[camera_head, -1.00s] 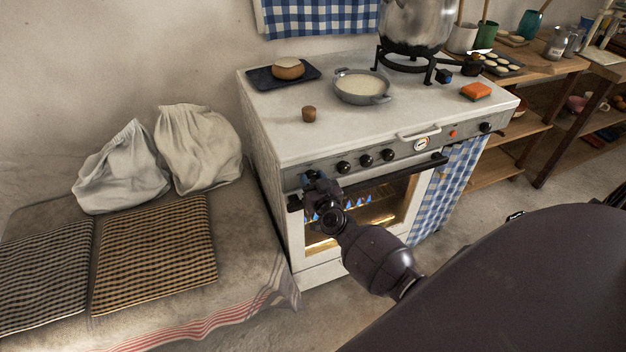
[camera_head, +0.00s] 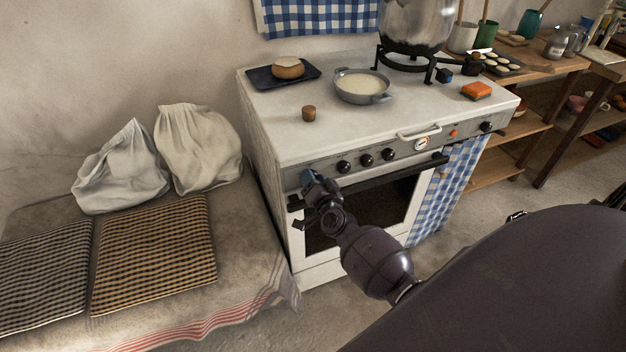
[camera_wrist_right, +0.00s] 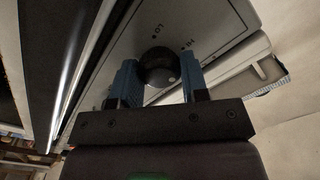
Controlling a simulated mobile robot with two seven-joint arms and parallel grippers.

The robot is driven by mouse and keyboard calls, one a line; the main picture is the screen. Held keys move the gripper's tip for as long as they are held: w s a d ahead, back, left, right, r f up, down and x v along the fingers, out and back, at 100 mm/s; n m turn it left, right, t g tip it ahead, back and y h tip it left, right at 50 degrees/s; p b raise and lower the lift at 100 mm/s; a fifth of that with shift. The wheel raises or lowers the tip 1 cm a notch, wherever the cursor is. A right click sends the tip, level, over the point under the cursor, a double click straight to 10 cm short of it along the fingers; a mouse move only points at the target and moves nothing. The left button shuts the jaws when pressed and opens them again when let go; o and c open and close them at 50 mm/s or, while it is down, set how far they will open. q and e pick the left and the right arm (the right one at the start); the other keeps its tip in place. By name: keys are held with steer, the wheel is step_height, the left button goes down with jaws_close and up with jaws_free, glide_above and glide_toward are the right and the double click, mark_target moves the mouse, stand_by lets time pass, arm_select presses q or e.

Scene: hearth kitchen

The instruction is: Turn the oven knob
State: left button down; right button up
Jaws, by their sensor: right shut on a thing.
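The white oven (camera_head: 300,140) has a grey control panel (camera_head: 405,146) along its front edge. My right gripper (camera_head: 308,178) is at the left end of this panel, and its arm hides the knob there in the head view. In the right wrist view, the round black oven knob (camera_wrist_right: 158,66) sits between the blue fingers of my right gripper (camera_wrist_right: 160,84), which is shut on it. "LO" and "HI" marks show on the panel beside the knob. The oven window (camera_head: 375,208) is dark. My left gripper is not in view.
Several other black knobs (camera_head: 366,160) sit along the panel. The black door handle bar (camera_head: 395,175) runs below them. A grey pan (camera_head: 385,98) and a dark tray (camera_head: 262,77) with bread stand on top. A cloth-covered bench (camera_head: 245,250) is at the left.

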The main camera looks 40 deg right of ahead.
steer(key=m, duration=0.3)
steer(key=shift+f+m, duration=0.1)
steer(key=shift+m, duration=0.2)
steer(key=shift+m+b, duration=0.55)
steer(key=shift+m, duration=1.05)
steer(key=o, duration=0.9)
steer(key=shift+o, duration=0.2)
steer(key=shift+s, duration=0.1)
steer(key=v, duration=1)
steer(key=shift+s+p, duration=0.35)
steer(key=shift+p, duration=0.1)
